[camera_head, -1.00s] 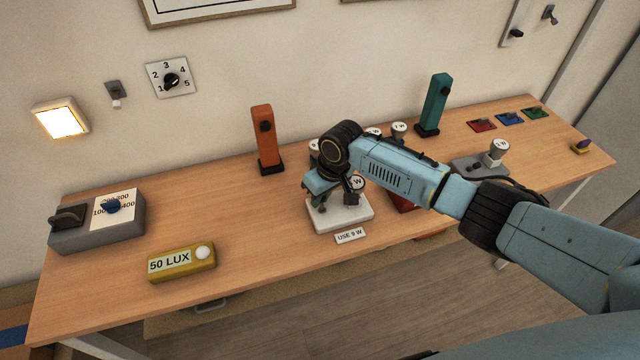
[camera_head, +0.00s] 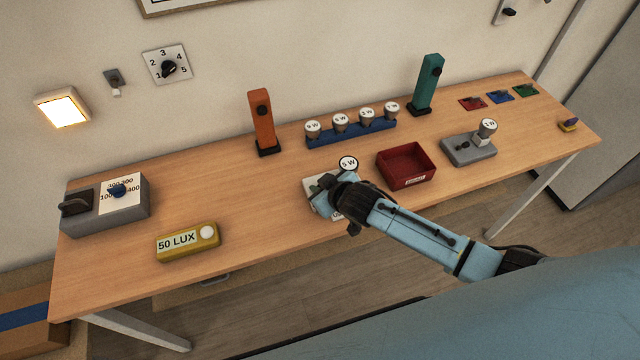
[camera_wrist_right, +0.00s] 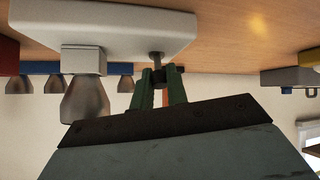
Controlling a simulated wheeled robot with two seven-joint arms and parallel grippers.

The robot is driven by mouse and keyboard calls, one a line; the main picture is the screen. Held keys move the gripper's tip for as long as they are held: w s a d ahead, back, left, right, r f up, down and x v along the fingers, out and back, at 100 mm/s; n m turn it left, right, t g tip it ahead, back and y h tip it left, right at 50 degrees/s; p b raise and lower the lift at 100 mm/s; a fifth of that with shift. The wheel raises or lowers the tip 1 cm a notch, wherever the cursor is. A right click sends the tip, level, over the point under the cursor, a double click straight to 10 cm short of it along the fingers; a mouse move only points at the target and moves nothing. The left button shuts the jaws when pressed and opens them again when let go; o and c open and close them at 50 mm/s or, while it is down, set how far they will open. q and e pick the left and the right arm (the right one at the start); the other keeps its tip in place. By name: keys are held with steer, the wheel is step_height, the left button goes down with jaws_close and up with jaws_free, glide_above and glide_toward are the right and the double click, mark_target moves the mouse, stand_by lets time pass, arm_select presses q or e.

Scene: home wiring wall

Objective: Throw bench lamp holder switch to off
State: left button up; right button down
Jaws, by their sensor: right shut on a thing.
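The white lamp holder (camera_head: 311,184) stands near the front middle of the bench, with a bulb marked 5 W (camera_head: 348,163) upright in it. My right gripper (camera_head: 325,203) is at the holder's front side and hides much of it. The upside-down right wrist view shows the holder's white base (camera_wrist_right: 120,30), the grey bulb (camera_wrist_right: 84,98) and a small switch lever (camera_wrist_right: 156,60). My right gripper (camera_wrist_right: 163,77) is shut on the lever's dark end, its green fingers on either side. My left gripper is not in view.
Behind the holder is a blue rack (camera_head: 350,134) with several bulbs. A red tray (camera_head: 406,166) and a grey lamp unit (camera_head: 468,150) stand to the right. A yellow 50 LUX meter (camera_head: 188,241) and a grey dial box (camera_head: 105,204) stand left. The bench between meter and holder is clear.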

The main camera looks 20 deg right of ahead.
stand_by(0.4)
steer(key=c, duration=1.4)
jaws_free()
steer(key=shift+s, duration=0.1)
steer(key=p+v, duration=0.2)
steer(key=v, duration=1.1)
steer(key=shift+s, duration=0.3)
